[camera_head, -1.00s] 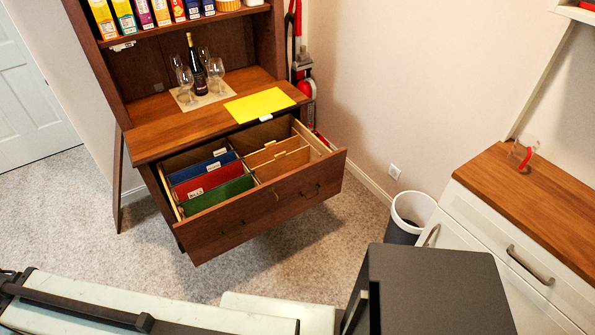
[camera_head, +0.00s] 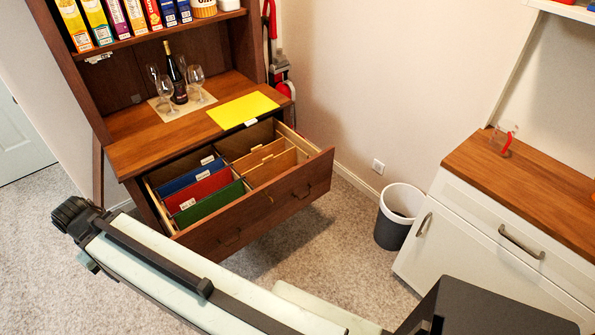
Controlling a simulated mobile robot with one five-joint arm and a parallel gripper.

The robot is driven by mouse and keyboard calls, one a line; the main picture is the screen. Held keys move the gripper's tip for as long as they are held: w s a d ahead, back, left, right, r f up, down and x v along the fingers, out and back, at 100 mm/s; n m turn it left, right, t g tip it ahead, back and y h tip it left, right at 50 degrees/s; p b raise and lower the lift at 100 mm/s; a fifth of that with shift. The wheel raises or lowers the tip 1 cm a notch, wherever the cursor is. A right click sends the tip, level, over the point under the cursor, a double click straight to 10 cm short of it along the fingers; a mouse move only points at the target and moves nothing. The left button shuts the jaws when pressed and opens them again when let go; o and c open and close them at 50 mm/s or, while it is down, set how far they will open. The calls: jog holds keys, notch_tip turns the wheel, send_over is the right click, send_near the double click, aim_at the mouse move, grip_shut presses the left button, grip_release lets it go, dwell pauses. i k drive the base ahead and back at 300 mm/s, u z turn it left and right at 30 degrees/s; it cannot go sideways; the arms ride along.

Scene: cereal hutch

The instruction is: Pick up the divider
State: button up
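A yellow divider (camera_head: 243,109) with a white tab lies flat on the wooden counter of the hutch (camera_head: 152,142), at its right side. Below it, the open drawer (camera_head: 250,208) holds upright dividers: a blue one (camera_head: 192,177), a red one (camera_head: 200,190) and a green one (camera_head: 210,203) on the left, and several tan ones on the right. My arm crosses the lower left, with its dark joint end in front of and left of the drawer. I cannot make out gripper fingers; none show near any divider.
A bottle (camera_head: 175,76) and several glasses stand on a mat left of the yellow divider. Cereal boxes line the shelf above. A bin (camera_head: 398,215) and a white cabinet (camera_head: 480,235) stand at the right. Carpet (camera_head: 330,230) is clear between the drawer and bin.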

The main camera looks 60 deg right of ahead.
aim_at(271, 166)
jog(key=z, duration=0.4)
jog(key=i, duration=1)
jog(key=u, duration=0.05)
